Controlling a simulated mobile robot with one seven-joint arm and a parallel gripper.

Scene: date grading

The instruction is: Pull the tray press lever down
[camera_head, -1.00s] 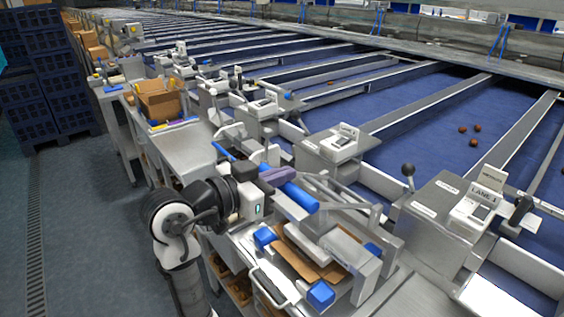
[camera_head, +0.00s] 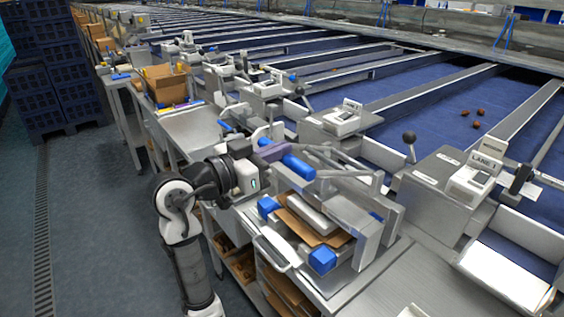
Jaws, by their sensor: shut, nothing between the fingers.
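The tray press (camera_head: 372,232) stands on a steel bench at the lower middle, with pale grey arms. Its lever ends in a blue cylindrical handle (camera_head: 299,167), raised above the press bed. A brown tray (camera_head: 296,222) lies on the bed under a grey plate, with blue blocks at the corners. My gripper (camera_head: 272,152) comes in from the left, beside the handle. It is shut with nothing held. Its purplish-grey end overlaps the handle's far part in the picture. I cannot tell whether they touch.
A grey box with a black-knobbed stick (camera_head: 409,140) and the LANE 1 display (camera_head: 474,180) stand right of the press. A cardboard box (camera_head: 165,86) sits on the bench behind. Dark blue crates (camera_head: 45,80) are stacked far left. Floor is clear left of my arm.

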